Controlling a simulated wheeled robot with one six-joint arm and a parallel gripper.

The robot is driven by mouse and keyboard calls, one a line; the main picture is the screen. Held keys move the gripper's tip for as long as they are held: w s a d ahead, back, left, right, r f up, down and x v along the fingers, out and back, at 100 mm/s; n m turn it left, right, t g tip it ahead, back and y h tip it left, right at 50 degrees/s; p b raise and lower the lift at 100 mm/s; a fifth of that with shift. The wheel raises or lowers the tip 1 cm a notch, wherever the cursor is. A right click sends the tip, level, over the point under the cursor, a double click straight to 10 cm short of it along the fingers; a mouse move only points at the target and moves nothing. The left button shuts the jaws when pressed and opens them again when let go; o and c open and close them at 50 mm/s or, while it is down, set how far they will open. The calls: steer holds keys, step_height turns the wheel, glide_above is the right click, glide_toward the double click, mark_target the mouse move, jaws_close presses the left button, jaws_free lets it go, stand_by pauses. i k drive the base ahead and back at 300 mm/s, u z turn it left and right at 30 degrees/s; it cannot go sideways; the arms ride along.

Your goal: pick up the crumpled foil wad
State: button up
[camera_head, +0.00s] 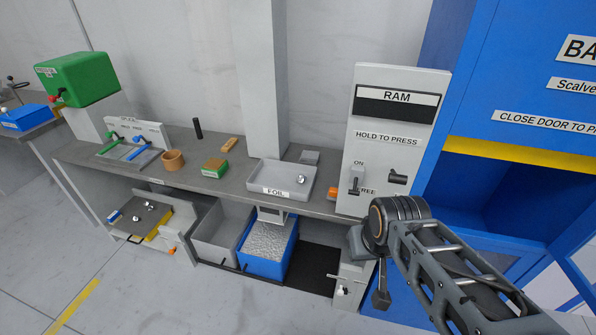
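A small shiny foil wad (301,179) lies in a shallow grey tray (268,172) labelled FOIL on the workbench. It sits toward the right side of the tray. My gripper (379,296) hangs at the end of my arm, in front of the RAM panel and right of the tray. It is well apart from the foil wad. Its fingers are small and seen edge-on, so I cannot tell whether they are open or shut.
The grey RAM panel (397,140) with levers stands right of the tray. Below are a blue bin (264,266) and a grey bin (207,242). A blue machine (519,90) fills the right.

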mark_target(300, 179)
steer(key=u, duration=0.5)
steer(key=i, duration=0.8)
steer(key=u, duration=1.2)
steer(key=i, duration=0.2)
steer(key=u, duration=0.1)
